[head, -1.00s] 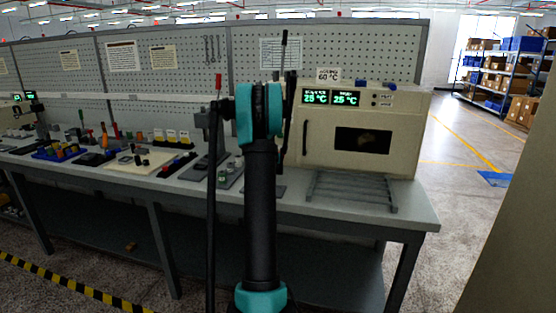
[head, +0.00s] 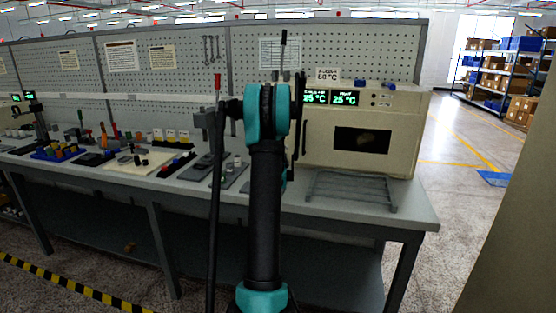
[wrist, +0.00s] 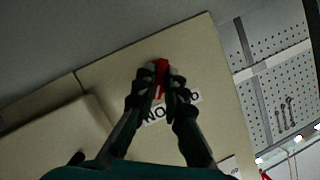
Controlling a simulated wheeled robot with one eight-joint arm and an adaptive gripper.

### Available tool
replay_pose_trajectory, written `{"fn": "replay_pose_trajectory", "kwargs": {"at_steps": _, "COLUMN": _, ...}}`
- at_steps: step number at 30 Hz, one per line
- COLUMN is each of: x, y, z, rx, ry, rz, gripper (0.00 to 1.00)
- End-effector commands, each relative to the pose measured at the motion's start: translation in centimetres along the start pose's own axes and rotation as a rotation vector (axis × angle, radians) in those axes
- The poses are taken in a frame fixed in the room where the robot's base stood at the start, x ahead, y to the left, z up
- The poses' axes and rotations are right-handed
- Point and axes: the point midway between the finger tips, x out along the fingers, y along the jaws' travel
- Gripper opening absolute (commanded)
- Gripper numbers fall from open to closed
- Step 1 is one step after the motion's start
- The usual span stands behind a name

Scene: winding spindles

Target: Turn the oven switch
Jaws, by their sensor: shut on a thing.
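The cream oven (head: 400,130) stands on the right part of the workbench, with two green displays (head: 330,97) reading 25 °C and a dark window. In the wrist view, a small red switch (wrist: 160,75) sits on the oven's cream panel (wrist: 110,72), above a white label (wrist: 192,96) whose text is partly covered. My gripper (wrist: 160,88) is shut on the red switch, with one dark finger on each side. The switch's lower part is hidden by the fingers. In the head view, my arm hides the gripper and switch.
A grey wire rack (head: 350,190) lies on the bench before the oven. A sign reading 60 °C (head: 328,74) stands on the oven. Several tools and small parts cover the bench to the left. A pegboard (head: 190,60) rises behind.

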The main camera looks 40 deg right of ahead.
Motion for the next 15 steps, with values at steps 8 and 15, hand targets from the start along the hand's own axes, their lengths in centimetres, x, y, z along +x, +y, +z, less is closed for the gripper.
{"fn": "replay_pose_trajectory", "kwargs": {"at_steps": 8, "x": -0.01, "y": 0.02, "z": 0.02, "rx": 0.005, "ry": -0.001, "rz": -0.001, "gripper": 0.00}}
{"fn": "replay_pose_trajectory", "kwargs": {"at_steps": 15, "x": -0.01, "y": 0.03, "z": 0.02, "rx": 0.004, "ry": -0.001, "rz": -0.001, "gripper": 0.27}}
